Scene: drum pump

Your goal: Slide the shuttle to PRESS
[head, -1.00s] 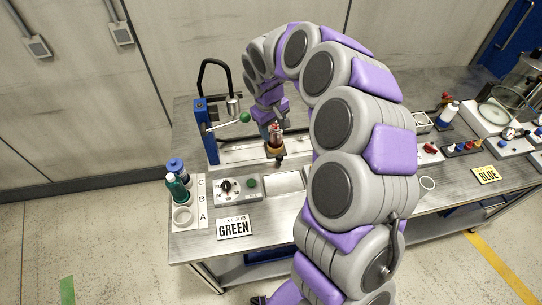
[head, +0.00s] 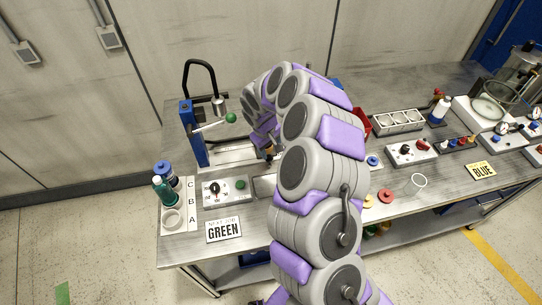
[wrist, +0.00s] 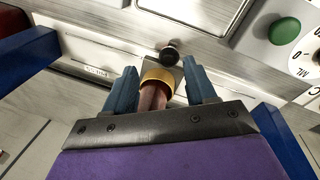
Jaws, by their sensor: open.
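In the wrist view, the shuttle shows as a yellow collar (wrist: 160,77) around a reddish-brown upright vial, with a dark round knob (wrist: 170,53) on its front side. My gripper (wrist: 162,88) is open, with one blue finger on each side of the collar. I cannot tell whether either finger touches it. The shuttle stands on a pale metal track (wrist: 85,50) with a small label whose word I cannot read. In the head view, my arm hides most of the shuttle. The blue press (head: 192,135), with its green-knobbed lever (head: 230,118), stands left of my gripper.
A control box (head: 226,190) with a dial and green button sits in front of the track. Bottles (head: 163,190) stand at the left edge by the C, B, A strip. A NEXT JOB GREEN sign (head: 223,229) lies in front. Trays and bottles fill the right side.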

